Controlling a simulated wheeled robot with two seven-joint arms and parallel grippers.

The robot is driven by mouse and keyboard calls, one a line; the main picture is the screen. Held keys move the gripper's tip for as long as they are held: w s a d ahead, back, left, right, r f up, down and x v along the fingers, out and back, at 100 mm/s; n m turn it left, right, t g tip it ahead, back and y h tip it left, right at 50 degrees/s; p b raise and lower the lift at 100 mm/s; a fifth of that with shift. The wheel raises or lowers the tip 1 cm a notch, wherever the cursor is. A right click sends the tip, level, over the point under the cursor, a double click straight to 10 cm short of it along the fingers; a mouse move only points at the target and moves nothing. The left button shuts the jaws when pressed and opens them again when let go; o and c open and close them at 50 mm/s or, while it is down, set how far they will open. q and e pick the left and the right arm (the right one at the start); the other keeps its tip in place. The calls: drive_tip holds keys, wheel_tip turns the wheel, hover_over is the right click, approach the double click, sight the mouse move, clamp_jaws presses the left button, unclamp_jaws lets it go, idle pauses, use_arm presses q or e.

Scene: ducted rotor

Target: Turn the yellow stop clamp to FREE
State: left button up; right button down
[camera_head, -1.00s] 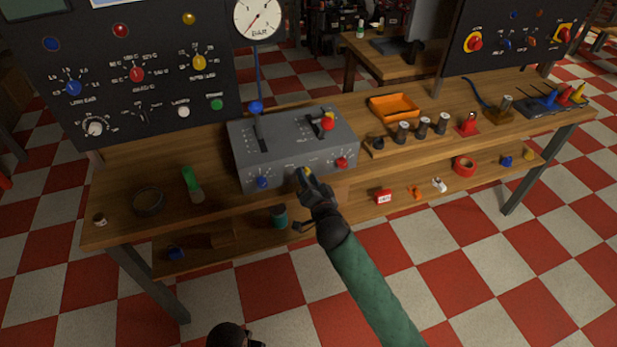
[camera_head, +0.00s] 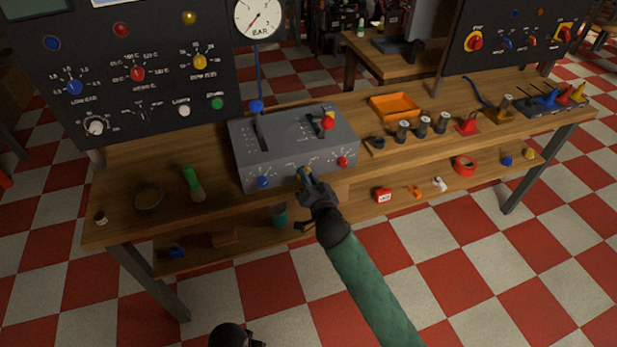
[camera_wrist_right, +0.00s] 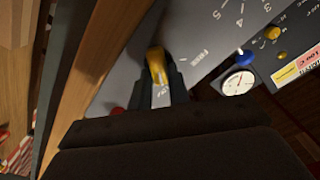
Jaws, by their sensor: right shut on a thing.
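The yellow stop clamp (camera_wrist_right: 156,63) is a small lever on the front of the grey console box (camera_head: 245,150). My right gripper (camera_head: 305,175) is at that front face, between the blue knob (camera_head: 263,182) and the red knob (camera_head: 342,161). In the right wrist view its jaws (camera_wrist_right: 163,85) are shut around the yellow clamp. Printed lettering that seems to read FREE (camera_wrist_right: 199,57) shows on the panel beside it. The fingers partly hide the clamp in the head view. My left gripper is not in view; only a dark part of an arm shows at the bottom edge.
The console stands on a wooden bench (camera_head: 120,190) with a shelf below. A red-topped lever (camera_head: 327,123) rises from its top. A green-handled brush (camera_head: 191,180) and a dark ring lie to the left. An orange tray (camera_head: 395,105) and several cylinders stand to the right.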

use_arm(q)
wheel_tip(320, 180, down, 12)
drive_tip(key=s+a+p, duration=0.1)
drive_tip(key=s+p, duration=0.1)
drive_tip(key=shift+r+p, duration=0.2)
drive_tip(key=shift+p, duration=0.1)
use_arm(e)
drive_tip(key=shift+s+a+n, duration=0.1)
drive_tip(key=shift+a+n, duration=0.05)
drive_tip(key=shift+n, duration=2.65)
drive_tip(key=shift+s+a+n, duration=0.1)
drive_tip(key=shift+a+n, duration=0.1)
drive_tip(key=shift+n, duration=2.6)
drive_tip(key=shift+a+n, duration=0.15)
drive_tip(key=shift+n, duration=2.65)
